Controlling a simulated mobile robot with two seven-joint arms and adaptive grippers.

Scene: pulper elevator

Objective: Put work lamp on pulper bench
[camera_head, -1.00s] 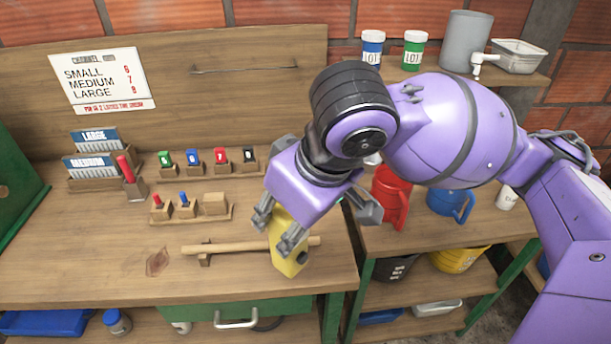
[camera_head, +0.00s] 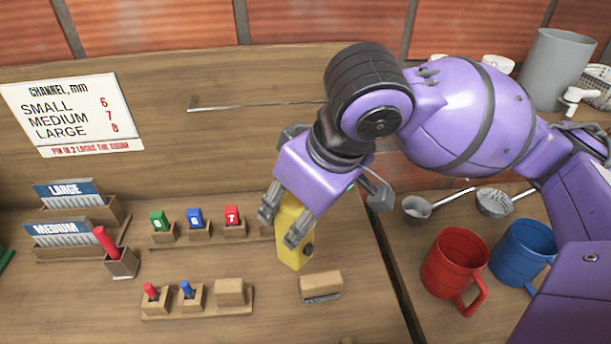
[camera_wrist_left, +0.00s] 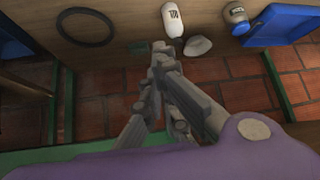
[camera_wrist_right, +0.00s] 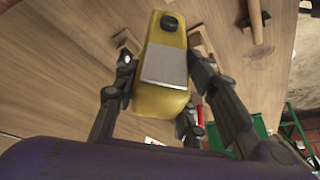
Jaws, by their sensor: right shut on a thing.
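The work lamp (camera_head: 295,240) is a yellow block-shaped body with a dark knob, seen in the head view over the right part of the pulper bench (camera_head: 85,305). My right gripper (camera_head: 284,216) is shut on the lamp, with fingers on both sides of it. In the right wrist view the lamp (camera_wrist_right: 165,62) shows a pale grey panel and a black knob between the fingers. I cannot tell whether its lower end touches the bench. My left gripper (camera_wrist_left: 160,54) shows only in the left wrist view, its fingertips together and empty, above a brick-coloured floor.
Holders with coloured pegs (camera_head: 195,228) and a small wooden block (camera_head: 320,287) stand on the bench near the lamp. A red mug (camera_head: 455,262) and a blue mug (camera_head: 523,250) stand on the surface to the right. The bench's left front area is bare.

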